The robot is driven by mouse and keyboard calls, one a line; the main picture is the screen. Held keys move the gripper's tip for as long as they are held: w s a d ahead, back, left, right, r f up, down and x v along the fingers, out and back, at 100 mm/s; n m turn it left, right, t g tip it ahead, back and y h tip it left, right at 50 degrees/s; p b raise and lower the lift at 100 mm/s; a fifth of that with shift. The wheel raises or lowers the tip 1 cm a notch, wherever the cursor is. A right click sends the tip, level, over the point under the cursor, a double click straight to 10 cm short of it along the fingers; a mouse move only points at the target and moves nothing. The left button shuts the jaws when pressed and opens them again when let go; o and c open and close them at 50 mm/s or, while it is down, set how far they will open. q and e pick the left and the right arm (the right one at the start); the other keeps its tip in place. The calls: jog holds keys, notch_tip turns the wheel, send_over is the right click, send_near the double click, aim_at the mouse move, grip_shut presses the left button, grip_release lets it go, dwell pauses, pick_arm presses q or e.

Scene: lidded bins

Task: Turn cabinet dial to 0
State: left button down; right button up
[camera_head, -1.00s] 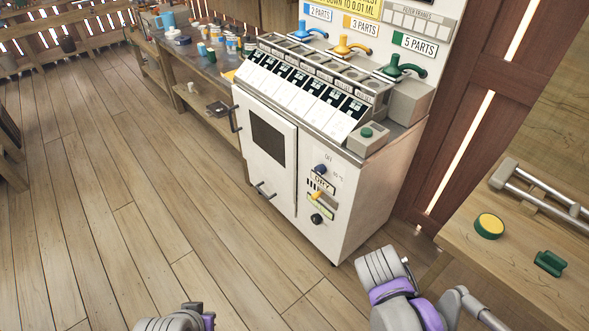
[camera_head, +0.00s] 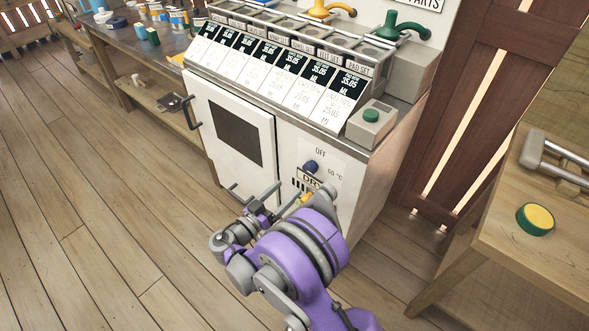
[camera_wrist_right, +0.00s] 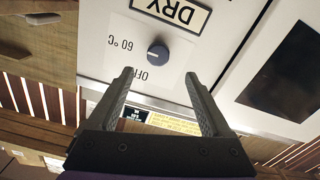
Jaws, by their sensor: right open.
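The white cabinet (camera_head: 231,113) stands ahead of me with a dark-windowed door on its left part. Its dark blue dial (camera_head: 310,167) sits on the right front panel, between the "OFF" and "60 °C" marks and above the "DRY" label (camera_head: 309,181). In the right wrist view the dial (camera_wrist_right: 158,53) appears upside down, with a pale line on it. My right gripper (camera_wrist_right: 166,84) is open and empty, with its fingertips pointing toward the dial and apart from it. In the head view my right arm covers the panel's lower part. My left gripper is not in view.
A green button (camera_head: 371,116) sits on a grey box at the cabinet's right top corner. A wooden table (camera_head: 500,245) with a yellow-topped green round piece (camera_head: 535,219) stands at the right. A door handle (camera_head: 193,113) sticks out at the left. The floor in front is open.

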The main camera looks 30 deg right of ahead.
aim_at(307, 171)
jog(key=x, duration=1)
jog(key=shift+s+d+r+b, duration=0.1)
jog(key=shift+d+r+b, duration=0.05)
jog(key=shift+b, duration=0.25)
grip_shut()
